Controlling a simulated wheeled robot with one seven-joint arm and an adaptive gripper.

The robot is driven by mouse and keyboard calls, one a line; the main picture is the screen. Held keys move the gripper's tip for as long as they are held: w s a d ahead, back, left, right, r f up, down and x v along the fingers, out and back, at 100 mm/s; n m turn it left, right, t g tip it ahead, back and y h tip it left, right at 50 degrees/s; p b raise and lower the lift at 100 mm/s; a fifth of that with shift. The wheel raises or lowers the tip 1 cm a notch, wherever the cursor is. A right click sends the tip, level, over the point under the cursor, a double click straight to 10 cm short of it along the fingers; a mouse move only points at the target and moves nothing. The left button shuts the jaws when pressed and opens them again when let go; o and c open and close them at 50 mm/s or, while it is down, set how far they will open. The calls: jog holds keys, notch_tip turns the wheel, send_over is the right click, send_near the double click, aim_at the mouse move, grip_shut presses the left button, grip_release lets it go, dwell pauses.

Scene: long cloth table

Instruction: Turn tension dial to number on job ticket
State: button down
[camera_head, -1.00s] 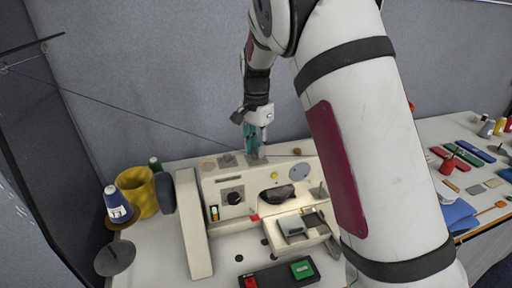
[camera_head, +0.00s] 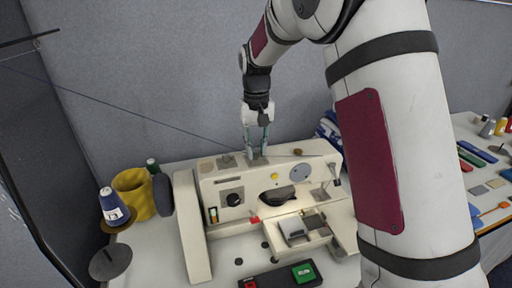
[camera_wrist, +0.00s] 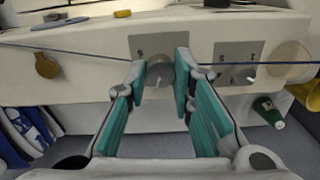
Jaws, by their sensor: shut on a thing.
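The cream sewing machine (camera_head: 300,173) stands on the table. My gripper (camera_head: 257,153) points down at the machine's top from behind its middle. In the wrist view, my gripper's teal fingers (camera_wrist: 167,75) are closed on the two sides of a round grey dial (camera_wrist: 160,73). That dial sits on a grey plate with small marks (camera_wrist: 140,44); its pointer and most numbers are hidden or too small to read. A second marked plate with a smaller knob (camera_wrist: 235,76) is to the right. I cannot make out a job ticket or its number.
A blue thread runs across the machine top close to my fingers. A yellow cup (camera_head: 134,191) and a blue thread cone (camera_head: 113,207) stand left of the machine. Blue-and-white cloth (camera_head: 328,128) is behind right.

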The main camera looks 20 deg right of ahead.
jog(key=n, duration=0.4)
jog(key=shift+n, duration=0.3)
jog(key=n, duration=0.3)
jog(key=shift+n, duration=0.3)
jog(key=n, duration=0.3)
jog(key=shift+n, duration=0.3)
jog(key=shift+n+p, duration=0.5)
jog(key=shift+n, duration=1.3)
jog(key=shift+f, duration=0.1)
jog(key=c, duration=1.4)
grip_release()
jog(key=shift+o, duration=0.2)
